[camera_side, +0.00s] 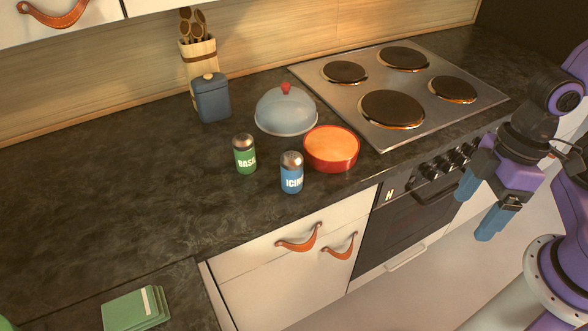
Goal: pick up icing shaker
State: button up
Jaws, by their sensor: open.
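The icing shaker (291,174) is a small blue cylinder with a white label and a metal perforated top. It stands upright on the dark counter near the front edge, just left of a red-orange round dish. A green shaker (244,154) labelled like "BASIL" stands upright behind it to the left. My gripper (478,212) has blue fingers and is open and empty. It hangs at the right, in front of the oven, well to the right of the icing shaker and apart from it.
The red-orange dish (332,149) stands close right of the shaker. A grey domed cover (286,112), a blue canister (211,98) and a utensil holder (199,60) stand behind. The stove top (432,119) is at right. Green cloths (132,309) lie at lower left. The left counter is clear.

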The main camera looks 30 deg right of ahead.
jog(key=w+a+f+m+y, duration=0.2)
jog(key=a+f+y, duration=0.1)
jog(key=a, duration=0.7)
jog(key=m+t+h, duration=0.3)
jog(key=m+t, duration=0.5)
jog(key=t, duration=0.6)
send_near(299, 176)
jog(key=shift+g, duration=0.3)
jog(key=x, duration=0.8)
jog(key=shift+r, duration=0.25)
jog(key=shift+x, duration=3.05)
jog(key=shift+r, duration=0.25)
jog(key=c, duration=1.1)
